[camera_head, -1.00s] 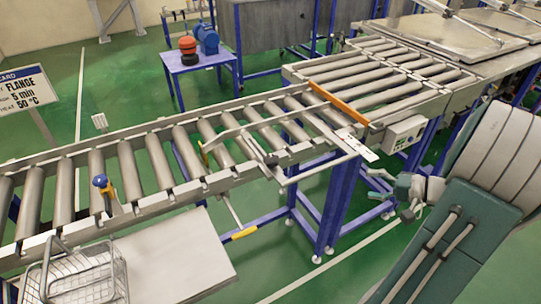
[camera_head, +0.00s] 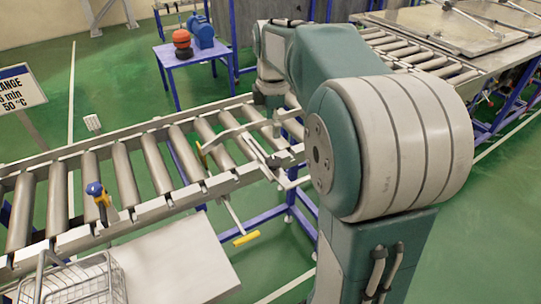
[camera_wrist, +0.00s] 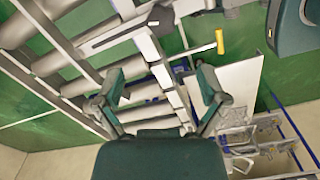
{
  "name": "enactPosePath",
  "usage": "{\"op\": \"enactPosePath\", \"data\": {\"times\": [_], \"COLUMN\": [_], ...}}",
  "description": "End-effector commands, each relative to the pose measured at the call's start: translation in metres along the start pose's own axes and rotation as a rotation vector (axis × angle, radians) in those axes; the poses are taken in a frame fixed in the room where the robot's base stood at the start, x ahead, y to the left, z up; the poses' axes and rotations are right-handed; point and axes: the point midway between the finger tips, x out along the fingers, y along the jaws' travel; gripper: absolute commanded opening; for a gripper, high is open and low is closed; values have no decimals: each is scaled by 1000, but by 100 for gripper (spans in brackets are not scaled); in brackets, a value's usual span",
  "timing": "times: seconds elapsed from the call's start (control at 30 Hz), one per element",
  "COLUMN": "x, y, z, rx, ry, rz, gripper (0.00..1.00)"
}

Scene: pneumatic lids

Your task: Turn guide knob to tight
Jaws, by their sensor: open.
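A knob with a blue top (camera_head: 95,188) and a yellow part below it stands on the near rail of the roller conveyor (camera_head: 150,218), left of centre in the head view. I take it to be the guide knob; its marking for tight cannot be read. I cannot make it out clearly in the wrist view. My gripper (camera_wrist: 160,84) is open and empty, its two fingers spread above the conveyor's side. In the head view my arm reaches over the conveyor well right of the knob, and the fingers are hard to make out there.
A lever with a yellow handle (camera_head: 246,238) hangs out in front of the conveyor; its handle also shows in the wrist view (camera_wrist: 220,41). A wire basket (camera_head: 72,285) and a pale tabletop (camera_head: 180,262) lie nearer. A blue table (camera_head: 190,56) stands behind.

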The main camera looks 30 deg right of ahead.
Motion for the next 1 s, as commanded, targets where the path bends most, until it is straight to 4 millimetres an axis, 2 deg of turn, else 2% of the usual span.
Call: {"op": "enactPosePath", "data": {"times": [0.17, 0.5, 0.6, 0.77, 1.0], "x": [23, 85, 97, 106, 107], "y": [-1, -2, -1, -1, -1], "z": [0, 0, 0, 0, 0], "rx": [2, 4, 5, 5, 5], "ry": [1, 3, 3, 3, 3], "rz": [-6, -7, -6, -4, -4], "gripper": [91, 91, 91, 91, 91]}}
